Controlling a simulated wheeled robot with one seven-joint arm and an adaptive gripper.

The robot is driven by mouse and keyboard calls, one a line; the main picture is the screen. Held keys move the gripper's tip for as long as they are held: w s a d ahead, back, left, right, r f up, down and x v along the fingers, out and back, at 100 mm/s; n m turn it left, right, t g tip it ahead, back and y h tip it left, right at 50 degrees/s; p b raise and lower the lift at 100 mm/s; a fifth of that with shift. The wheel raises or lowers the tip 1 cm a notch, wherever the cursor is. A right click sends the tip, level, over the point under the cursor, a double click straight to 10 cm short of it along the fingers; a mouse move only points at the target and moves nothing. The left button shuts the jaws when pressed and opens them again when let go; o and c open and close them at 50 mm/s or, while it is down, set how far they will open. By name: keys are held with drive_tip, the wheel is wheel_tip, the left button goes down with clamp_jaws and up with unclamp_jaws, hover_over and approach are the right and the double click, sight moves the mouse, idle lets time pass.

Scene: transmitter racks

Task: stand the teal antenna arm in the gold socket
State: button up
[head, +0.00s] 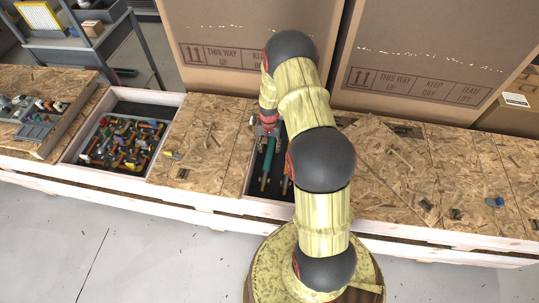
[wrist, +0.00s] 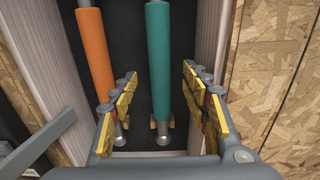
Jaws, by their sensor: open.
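The teal antenna arm (wrist: 159,50) lies in a dark-lined recess in the bench, a teal sleeve on a metal rod with a rounded silver end. It also shows in the head view (head: 267,165), partly covered by my arm. My gripper (wrist: 160,78) is open above it, with the teal arm in line between the yellow-padded fingers. The head view shows my gripper (head: 268,128) over the far end of the recess. I cannot make out the gold socket in either view.
An orange-sleeved rod (wrist: 95,50) lies left of the teal arm, partly behind my left finger. Pale wooden walls (wrist: 207,35) flank the recess. A tray of mixed parts (head: 122,143) is to the left. Large cardboard boxes (head: 225,25) stand behind the bench.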

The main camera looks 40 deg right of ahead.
sight(270, 152)
drive_tip(key=f+b, duration=0.1)
drive_tip(key=f, duration=0.1)
drive_tip(key=f+b, duration=0.1)
drive_tip(key=f, duration=0.1)
drive_tip(key=shift+w+d+f, duration=0.15)
drive_tip(key=shift+d+f, duration=0.05)
drive_tip(key=shift+f, duration=0.2)
drive_tip(key=shift+r, duration=0.1)
drive_tip(key=shift+c, duration=0.7)
clamp_jaws()
